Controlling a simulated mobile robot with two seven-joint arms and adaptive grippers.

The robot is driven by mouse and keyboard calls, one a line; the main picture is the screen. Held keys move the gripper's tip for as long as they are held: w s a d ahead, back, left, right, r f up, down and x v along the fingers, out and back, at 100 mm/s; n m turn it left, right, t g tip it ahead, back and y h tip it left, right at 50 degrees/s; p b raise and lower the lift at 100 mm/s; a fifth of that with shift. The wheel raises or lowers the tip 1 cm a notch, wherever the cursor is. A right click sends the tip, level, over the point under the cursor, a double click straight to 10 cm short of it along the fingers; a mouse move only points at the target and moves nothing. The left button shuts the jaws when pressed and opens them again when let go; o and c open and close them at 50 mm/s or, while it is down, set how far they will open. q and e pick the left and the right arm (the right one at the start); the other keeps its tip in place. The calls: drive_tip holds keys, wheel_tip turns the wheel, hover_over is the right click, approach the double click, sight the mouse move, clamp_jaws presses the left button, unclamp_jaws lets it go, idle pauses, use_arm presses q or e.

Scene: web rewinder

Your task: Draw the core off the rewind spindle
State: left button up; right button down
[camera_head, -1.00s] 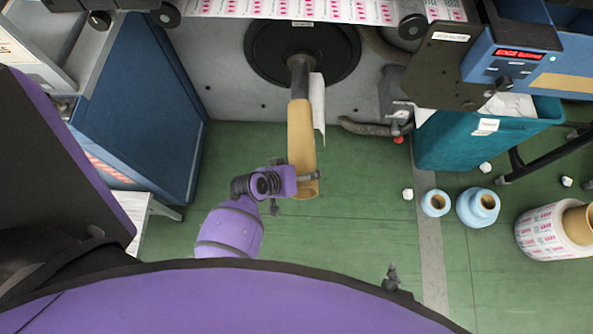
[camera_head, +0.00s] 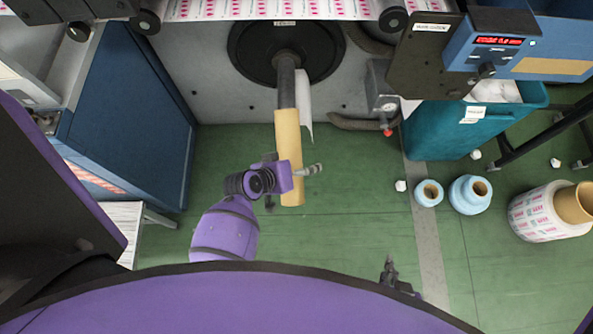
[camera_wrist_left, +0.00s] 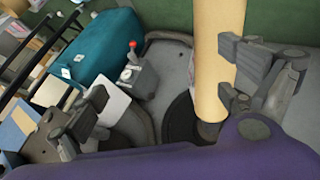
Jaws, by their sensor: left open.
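The tan cardboard core (camera_head: 288,130) sits on the grey rewind spindle (camera_head: 286,85), which sticks out from a black disc (camera_head: 245,52). A bare length of spindle shows between disc and core. My left gripper (camera_head: 298,172) is open at the core's near end, one finger reaching past its right side. In the left wrist view the core (camera_wrist_left: 213,45) runs up between the spread fingers (camera_wrist_left: 165,105), much closer to the right finger and partly hidden by it. Contact cannot be told. A small dark tip of my right gripper (camera_head: 389,272) shows above my purple body; its jaws are unclear.
A white strip (camera_head: 304,105) hangs beside the spindle. A teal bin (camera_head: 450,130) and a red-knobbed grey fixture (camera_head: 385,100) stand right. Blue rolls (camera_head: 470,195) and a printed roll (camera_head: 535,215) are on the floor. A blue cabinet (camera_head: 130,110) stands left; green floor between is clear.

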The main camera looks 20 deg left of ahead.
use_arm(q)
drive_tip(key=s+f+v, duration=0.1)
drive_tip(key=v, duration=0.5)
drive_tip(key=shift+s+a+r, duration=0.25)
drive_tip(key=shift+s+a, duration=0.1)
